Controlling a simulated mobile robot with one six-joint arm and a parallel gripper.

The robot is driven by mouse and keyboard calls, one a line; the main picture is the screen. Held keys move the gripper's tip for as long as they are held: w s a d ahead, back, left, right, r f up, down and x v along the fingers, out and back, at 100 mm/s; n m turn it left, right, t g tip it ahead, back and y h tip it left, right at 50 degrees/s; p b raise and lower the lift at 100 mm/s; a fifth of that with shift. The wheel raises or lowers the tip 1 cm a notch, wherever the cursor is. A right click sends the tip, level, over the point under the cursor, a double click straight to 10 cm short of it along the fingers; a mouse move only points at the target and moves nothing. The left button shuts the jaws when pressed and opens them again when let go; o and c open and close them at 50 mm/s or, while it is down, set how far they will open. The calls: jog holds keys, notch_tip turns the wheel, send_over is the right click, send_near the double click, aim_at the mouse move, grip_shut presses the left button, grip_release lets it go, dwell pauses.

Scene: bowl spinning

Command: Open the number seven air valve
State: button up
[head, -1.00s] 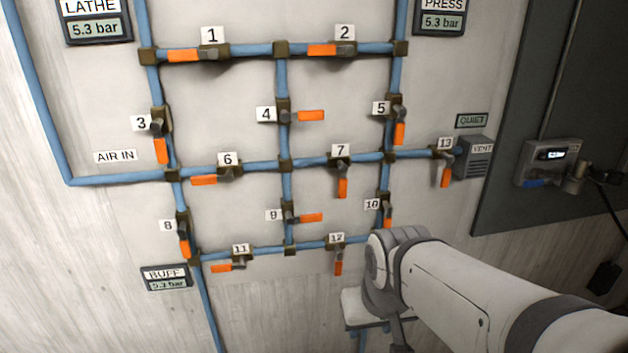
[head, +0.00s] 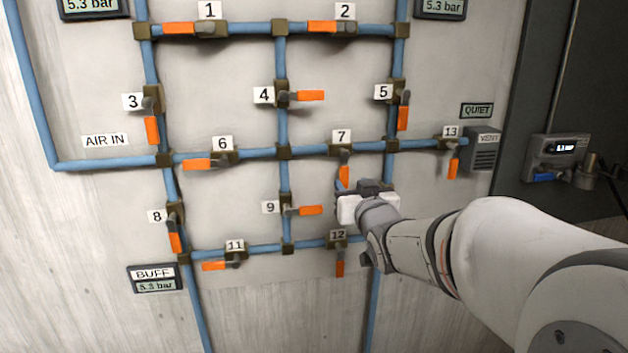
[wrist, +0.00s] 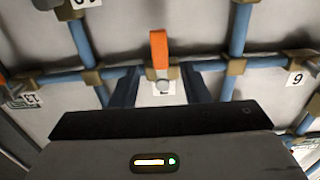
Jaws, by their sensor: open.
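The number seven valve sits on the horizontal pipe under its "7" label (head: 341,136). Its orange handle (head: 344,174) hangs straight down, across the pipe. My gripper (head: 362,190) is open just below and in front of this valve, partly covering the lower handle end in the head view. In the wrist view, which is upside down, the orange handle (wrist: 159,50) stands between the two dark fingers of my gripper (wrist: 163,88), ahead of them. I see no contact. Part of the "7" label is hidden behind the valve and gripper there.
Valve 12 (head: 338,249) is below my gripper, and valve 9 (head: 288,210) is to its left. Valve 5 (head: 399,97) is up right, valve 13 (head: 451,143) right. The BUFF gauge (head: 156,280) reads 5.3 bar.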

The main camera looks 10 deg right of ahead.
aim_at(345, 176)
jog(key=w, duration=0.7)
jog(key=shift+a, duration=0.15)
grip_shut()
dwell(0.4)
